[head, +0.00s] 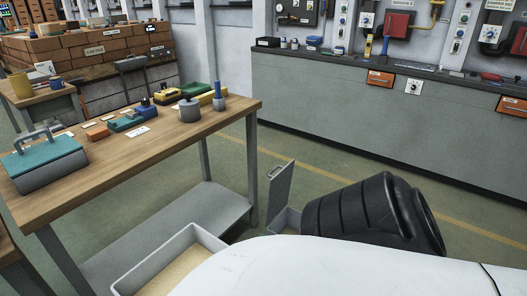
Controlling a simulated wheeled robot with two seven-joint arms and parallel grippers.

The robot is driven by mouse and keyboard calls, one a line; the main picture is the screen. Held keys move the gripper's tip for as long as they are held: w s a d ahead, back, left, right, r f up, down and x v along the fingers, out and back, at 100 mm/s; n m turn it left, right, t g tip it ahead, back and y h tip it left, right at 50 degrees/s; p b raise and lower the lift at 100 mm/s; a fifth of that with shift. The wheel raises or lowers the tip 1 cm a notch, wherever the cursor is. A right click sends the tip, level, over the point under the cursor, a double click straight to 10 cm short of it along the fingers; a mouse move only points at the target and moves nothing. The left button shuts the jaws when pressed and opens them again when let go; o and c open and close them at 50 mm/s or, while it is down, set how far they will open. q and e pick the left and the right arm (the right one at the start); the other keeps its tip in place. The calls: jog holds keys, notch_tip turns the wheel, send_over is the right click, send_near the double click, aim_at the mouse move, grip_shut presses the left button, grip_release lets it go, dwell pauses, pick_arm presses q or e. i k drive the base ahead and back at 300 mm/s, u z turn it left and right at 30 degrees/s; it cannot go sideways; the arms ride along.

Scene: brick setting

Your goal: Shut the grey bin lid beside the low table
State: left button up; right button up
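The grey bin lid (281,193) stands nearly upright, open, to the right of the wooden-topped table (215,119). A small handle shows near its upper left edge. At its foot is a grey box-like part (289,219), mostly covered by a black ribbed body and a white curved surface in front. An open grey bin (151,266) with a tan inside shows at the lower middle, by the table's lower shelf. The white surface hides its near right side, so I cannot tell whether the lid belongs to it. Neither of my grippers is in view.
The table holds a teal-topped grey case (45,165), several small coloured blocks and a grey cylinder (189,110). A long grey cabinet (350,105) runs along the back wall. Green floor (330,160) lies clear between the table and cabinet.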

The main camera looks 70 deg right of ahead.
aim_at(279, 189)
jog(key=z, duration=3.8)
jog(key=i, duration=4.7)
jog(key=z, duration=2.95)
jog(key=k, duration=2.95)
jog(key=z, duration=0.15)
